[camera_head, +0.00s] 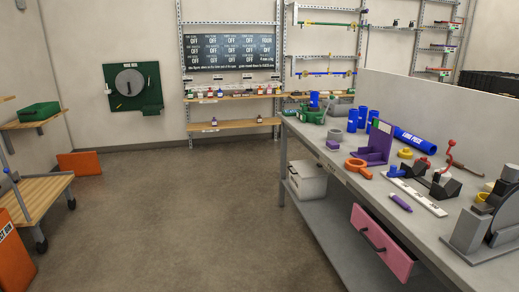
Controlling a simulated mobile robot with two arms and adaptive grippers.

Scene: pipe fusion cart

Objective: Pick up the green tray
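A green tray-like box (39,112) sits on a wooden wall shelf at the far left; its inside is not visible. Another green object (307,114), holding or standing among small items, is at the far end of the workbench; its shape is too small to tell clearly. I cannot tell for certain which one is the green tray. Neither of my grippers is in view.
A grey workbench (350,184) with tools, blue cylinders and a pink drawer (381,243) fills the right. A wooden-topped cart (38,195) and orange bins (79,164) stand left. The middle floor (185,220) is clear.

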